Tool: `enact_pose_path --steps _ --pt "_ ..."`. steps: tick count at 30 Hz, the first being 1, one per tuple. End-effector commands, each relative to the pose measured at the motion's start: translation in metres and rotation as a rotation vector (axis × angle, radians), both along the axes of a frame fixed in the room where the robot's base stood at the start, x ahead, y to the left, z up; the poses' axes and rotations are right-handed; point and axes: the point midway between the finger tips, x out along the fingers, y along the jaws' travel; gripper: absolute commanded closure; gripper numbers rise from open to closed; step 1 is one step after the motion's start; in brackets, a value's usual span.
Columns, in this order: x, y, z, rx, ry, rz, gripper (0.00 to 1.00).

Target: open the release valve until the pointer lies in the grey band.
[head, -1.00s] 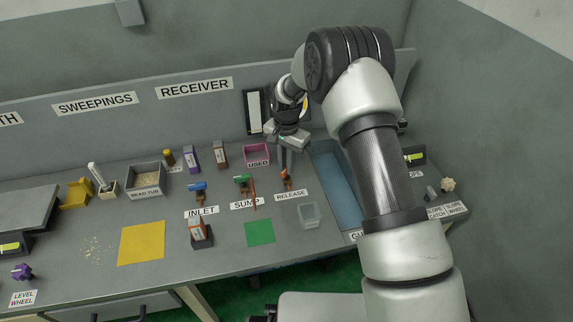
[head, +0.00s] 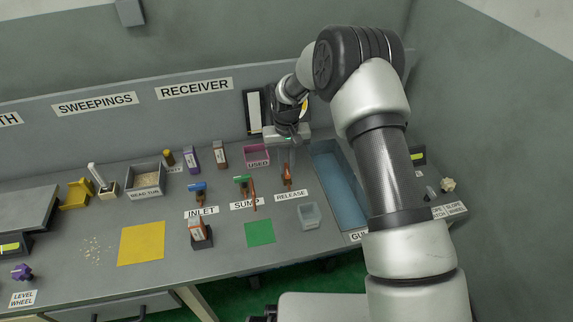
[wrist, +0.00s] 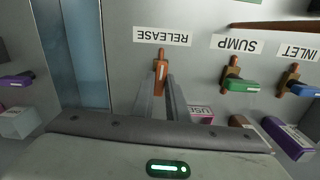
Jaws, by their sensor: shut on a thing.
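The release valve (head: 286,179) has an orange-brown handle and stands behind the RELEASE label (head: 291,195). In the wrist view the handle (wrist: 160,70) lies between the fingertips of my gripper (wrist: 161,82), roughly in line with the fingers. My gripper (head: 289,160) is shut on this handle from the back side of the bench. A dark, round instrument with a yellow part (head: 304,104) shows behind my wrist. It is mostly covered, and I cannot make out a pointer or a grey band.
The green sump valve (head: 243,184) and blue inlet valve (head: 197,190) stand to the left. The pink USED tray (head: 257,148) is close behind left. The blue trough (head: 340,190) is to the right. A clear box (head: 309,215) stands in front.

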Motion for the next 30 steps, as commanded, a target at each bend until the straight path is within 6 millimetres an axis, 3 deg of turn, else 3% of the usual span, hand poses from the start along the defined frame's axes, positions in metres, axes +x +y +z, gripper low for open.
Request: enact_pose_path --steps 17,18,21,30 --pt "0.0003 0.0003 0.0004 0.001 -0.001 0.035 1.0" --pt "0.0002 0.0004 0.0004 0.001 -0.001 0.035 0.83" --pt "0.0003 0.0003 0.0004 0.001 -0.001 0.034 0.68" --pt "0.0003 0.0002 0.0014 0.0 -0.001 0.034 0.68"
